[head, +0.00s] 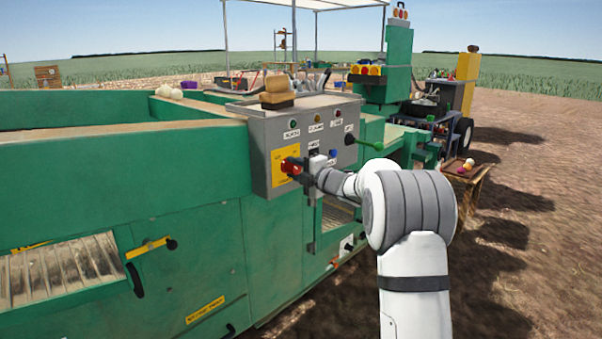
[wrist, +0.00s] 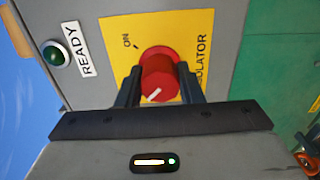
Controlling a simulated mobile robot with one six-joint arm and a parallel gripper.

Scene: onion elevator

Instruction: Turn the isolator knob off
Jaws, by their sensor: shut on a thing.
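The red isolator knob (head: 289,167) sits on a yellow plate (head: 281,158) at the left of the grey control box's front. In the wrist view the knob (wrist: 158,78) carries a white mark on its face, slanting towards the lower left of the picture. The word ON is printed on the yellow plate (wrist: 178,25) at the knob's upper left, and ISOLATOR is partly hidden. My gripper (head: 299,168) reaches the knob from the right. In the wrist view my gripper (wrist: 159,84) is shut on the knob, with one dark finger on each side.
The grey control box (head: 262,132) carries lamps, labels and a green-ended lever (head: 377,146) close above my arm. A green READY lamp (wrist: 57,54) is left of the plate. Green machine walls (head: 185,240) surround the box below and left. Open ground lies at the right.

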